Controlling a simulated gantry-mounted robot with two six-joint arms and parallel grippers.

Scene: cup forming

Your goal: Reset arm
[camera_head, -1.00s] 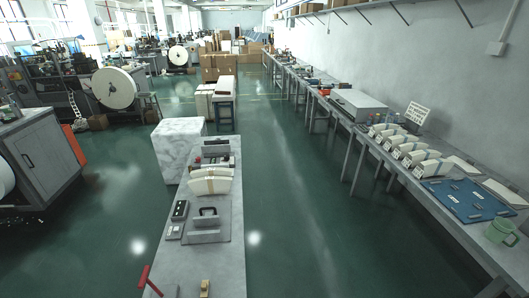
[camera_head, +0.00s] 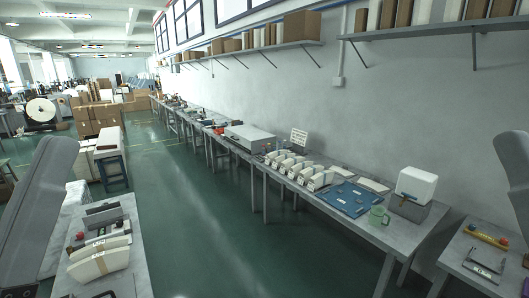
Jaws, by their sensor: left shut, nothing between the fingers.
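My left arm (camera_head: 38,215) comes up along the left edge as a large grey link, in front of the near table. Its gripper is low at the left edge, shut and empty, its fingertips hard to make out. It holds none of the things on the tables. Part of my right arm (camera_head: 513,170) shows at the right edge. Its gripper is out of view.
White curved packs (camera_head: 98,259) lie on the grey table (camera_head: 122,212) at lower left. The green floor between is open.

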